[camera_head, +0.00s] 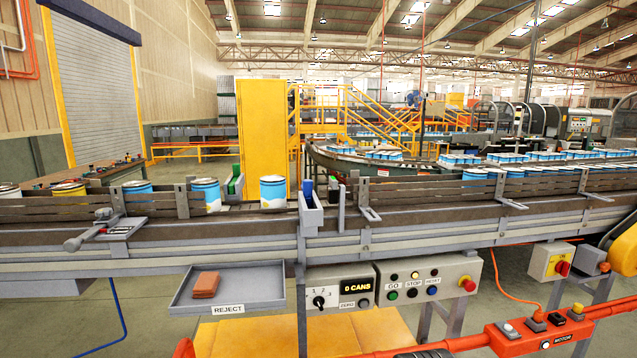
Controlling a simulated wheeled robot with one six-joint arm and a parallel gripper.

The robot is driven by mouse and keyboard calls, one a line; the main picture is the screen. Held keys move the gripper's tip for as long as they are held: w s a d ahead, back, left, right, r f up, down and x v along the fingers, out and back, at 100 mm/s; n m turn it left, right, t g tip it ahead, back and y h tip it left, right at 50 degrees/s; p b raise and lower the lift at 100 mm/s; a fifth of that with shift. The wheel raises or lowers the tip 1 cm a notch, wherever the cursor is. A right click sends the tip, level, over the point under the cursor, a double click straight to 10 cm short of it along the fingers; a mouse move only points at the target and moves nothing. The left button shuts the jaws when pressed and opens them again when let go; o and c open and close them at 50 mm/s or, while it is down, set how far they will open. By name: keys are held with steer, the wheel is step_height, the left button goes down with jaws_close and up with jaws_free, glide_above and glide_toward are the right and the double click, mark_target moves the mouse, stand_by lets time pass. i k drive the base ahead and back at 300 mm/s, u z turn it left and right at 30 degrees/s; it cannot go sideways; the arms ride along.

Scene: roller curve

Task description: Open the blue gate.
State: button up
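A blue upright plate (307,194) in a grey bracket stands at the near edge of the conveyor (400,220), just right of a blue-and-white can (272,192). It looks like the blue gate; I cannot tell whether it is open or shut. My gripper cannot be made out in this view.
More cans (205,194) stand on the belt to the left. A REJECT tray (228,288) with a brown block, a control panel (430,287) and a counter box (338,290) reading 0 CANS hang below the conveyor. A red MOTOR box (540,336) is at lower right.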

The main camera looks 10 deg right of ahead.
mark_target(307, 187)
steer(key=u, duration=0.05)
steer(key=i, duration=0.5)
steer(key=u, duration=0.7)
